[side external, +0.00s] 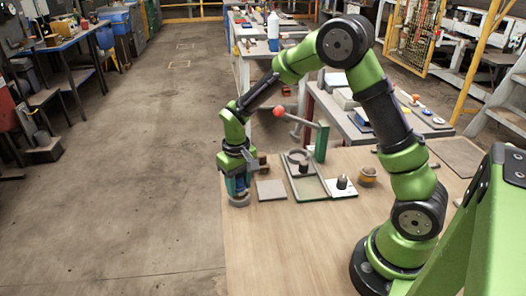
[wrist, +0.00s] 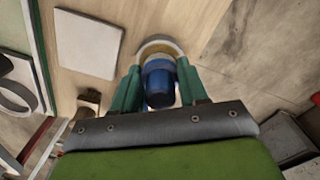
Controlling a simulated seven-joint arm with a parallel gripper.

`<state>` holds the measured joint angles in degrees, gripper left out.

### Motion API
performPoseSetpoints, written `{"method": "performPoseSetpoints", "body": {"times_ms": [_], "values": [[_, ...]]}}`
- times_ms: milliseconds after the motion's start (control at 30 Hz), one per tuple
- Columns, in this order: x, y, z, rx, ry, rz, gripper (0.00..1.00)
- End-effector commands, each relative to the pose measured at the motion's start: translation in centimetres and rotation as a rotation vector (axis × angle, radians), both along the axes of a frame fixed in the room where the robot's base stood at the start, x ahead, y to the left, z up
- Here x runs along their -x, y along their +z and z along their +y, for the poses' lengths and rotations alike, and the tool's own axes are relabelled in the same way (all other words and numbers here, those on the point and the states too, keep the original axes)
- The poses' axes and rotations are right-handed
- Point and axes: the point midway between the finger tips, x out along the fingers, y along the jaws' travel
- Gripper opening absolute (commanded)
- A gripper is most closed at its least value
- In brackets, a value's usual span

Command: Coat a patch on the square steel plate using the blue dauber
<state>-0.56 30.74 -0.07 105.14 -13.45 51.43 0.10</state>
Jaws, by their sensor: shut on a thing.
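The blue dauber (wrist: 159,85) is between the fingers of my gripper (wrist: 157,88), which is shut on it. In the side external view my gripper (side external: 237,187) points down at the table's left edge, with a little of the dauber's blue showing. A round grey dish (side external: 239,200) is directly below; its pale rim (wrist: 158,45) shows around the dauber's far end in the wrist view. I cannot tell whether the dauber touches its inside. The square steel plate (side external: 271,190) lies flat and bare just right of the gripper; it also shows upper left in the wrist view (wrist: 88,43).
A green-framed fixture (side external: 312,188) with a ring stands right of the plate, beside a red-knobbed lever (side external: 279,112). A pale plate with a black knob (side external: 342,184) and a yellowish pot (side external: 368,175) are further right. The table's front is clear.

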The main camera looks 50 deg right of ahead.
Motion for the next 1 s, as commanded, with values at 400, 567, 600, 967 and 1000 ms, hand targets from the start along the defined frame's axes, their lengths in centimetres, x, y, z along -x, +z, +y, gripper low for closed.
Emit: {"method": "performPoseSetpoints", "body": {"times_ms": [400,567,600,967,1000], "values": [[-0.01,-0.18,0.0,0.0,0.0,0.0,0.19],[-0.01,-0.38,0.0,0.0,0.0,0.0,0.19],[-0.01,-0.42,0.0,0.0,0.0,0.0,0.19],[-0.02,-0.87,0.0,0.0,0.0,0.0,0.19],[-0.01,-0.93,0.0,0.0,0.0,0.0,0.19]]}}
